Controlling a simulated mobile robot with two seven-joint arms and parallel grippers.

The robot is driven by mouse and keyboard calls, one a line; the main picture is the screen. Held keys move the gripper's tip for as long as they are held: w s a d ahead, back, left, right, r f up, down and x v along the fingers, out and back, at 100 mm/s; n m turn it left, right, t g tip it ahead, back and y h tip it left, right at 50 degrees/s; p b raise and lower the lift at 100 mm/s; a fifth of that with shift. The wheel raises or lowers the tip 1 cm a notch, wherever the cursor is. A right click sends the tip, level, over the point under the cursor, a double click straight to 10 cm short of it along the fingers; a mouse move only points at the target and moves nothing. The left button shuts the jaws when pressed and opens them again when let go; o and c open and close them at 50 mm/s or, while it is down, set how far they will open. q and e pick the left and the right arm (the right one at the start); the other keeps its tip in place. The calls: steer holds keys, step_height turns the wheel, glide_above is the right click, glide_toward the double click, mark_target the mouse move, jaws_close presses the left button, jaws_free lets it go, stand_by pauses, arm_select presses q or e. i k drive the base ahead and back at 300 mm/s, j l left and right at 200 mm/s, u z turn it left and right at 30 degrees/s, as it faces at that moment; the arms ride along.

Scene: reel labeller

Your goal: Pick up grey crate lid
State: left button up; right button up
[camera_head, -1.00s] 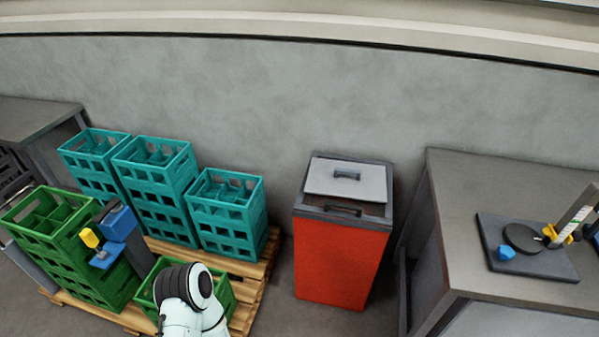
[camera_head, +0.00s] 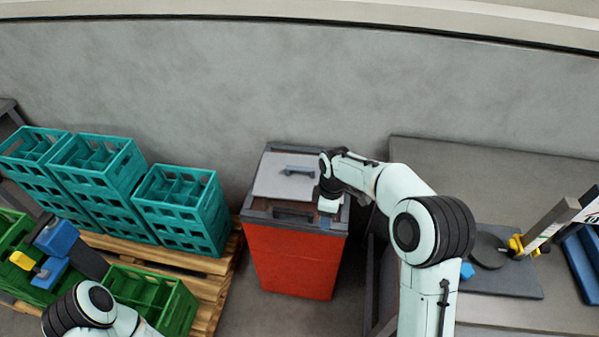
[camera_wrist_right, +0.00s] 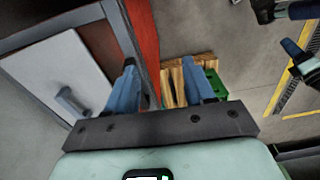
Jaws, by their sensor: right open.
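The grey crate lid (camera_head: 284,182) is a flat panel with a dark bar handle (camera_head: 300,172), lying on top of the red crate (camera_head: 290,262). In the right wrist view the lid (camera_wrist_right: 55,75) and its handle (camera_wrist_right: 70,102) show at the left. My right gripper (camera_head: 328,204) is over the crate's right front rim, beside the lid; its blue fingers (camera_wrist_right: 162,85) are apart and empty, off the handle. My left gripper (camera_head: 45,258) is at the lower left over the green crates, with a small yellow piece (camera_head: 22,260) at its blue fingers; whether it is held is unclear.
Teal crates (camera_head: 180,212) and a green crate (camera_head: 150,298) stand on a wooden pallet (camera_head: 215,285) left of the red crate. A grey table (camera_head: 440,165) at the right carries a dark plate with a tool. A wall is behind.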

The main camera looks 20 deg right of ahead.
mark_target(283, 176)
steer(key=i, duration=0.9)
